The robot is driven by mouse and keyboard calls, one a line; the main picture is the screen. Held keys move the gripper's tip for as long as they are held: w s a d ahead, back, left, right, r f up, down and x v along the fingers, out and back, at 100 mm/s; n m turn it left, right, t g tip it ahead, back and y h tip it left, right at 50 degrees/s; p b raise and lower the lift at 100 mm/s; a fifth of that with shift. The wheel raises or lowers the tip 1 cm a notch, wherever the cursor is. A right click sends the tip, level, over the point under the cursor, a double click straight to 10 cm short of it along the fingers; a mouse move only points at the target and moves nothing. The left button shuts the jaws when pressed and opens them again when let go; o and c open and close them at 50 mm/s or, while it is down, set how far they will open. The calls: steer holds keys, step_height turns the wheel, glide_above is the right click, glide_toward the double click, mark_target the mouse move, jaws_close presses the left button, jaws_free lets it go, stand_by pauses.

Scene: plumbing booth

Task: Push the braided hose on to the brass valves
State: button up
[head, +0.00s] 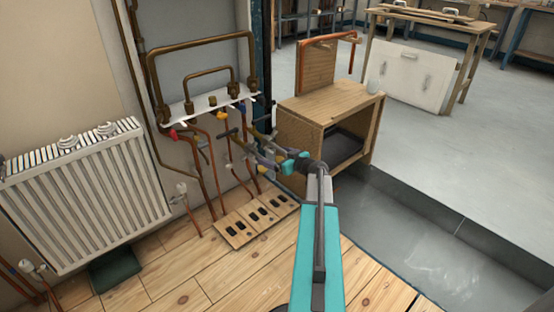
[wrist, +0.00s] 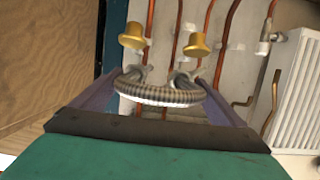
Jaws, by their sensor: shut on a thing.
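The braided hose (wrist: 160,96) is a grey ribbed piece bent in a U. It lies across between the two purple fingers of my gripper (wrist: 162,88), which is shut on it. Both of its ends turn up the picture towards two brass valves, the left valve (wrist: 133,38) and the right valve (wrist: 197,46). In the wrist view a gap shows between the hose ends and the valves. In the head view my gripper (head: 262,150) is in front of the pipework, and the hose is too small to make out clearly there.
Copper pipes (head: 212,165) run down the wall below a white bracket (head: 208,103) to a slotted floor board (head: 256,217). A white radiator (head: 85,200) stands left. A wooden cabinet (head: 330,104) stands close on the right, behind my gripper. The grey floor beyond is open.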

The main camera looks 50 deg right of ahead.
steer(key=shift+w, duration=0.4)
steer(key=shift+w, duration=0.1)
steer(key=o, duration=0.8)
steer(key=shift+o, duration=0.2)
steer(key=d+p+v, duration=0.1)
steer(key=p+v, duration=0.2)
steer(key=v, duration=1)
steer(key=shift+s+a, duration=0.4)
steer(key=shift+a, duration=0.15)
steer(key=shift+r, duration=0.2)
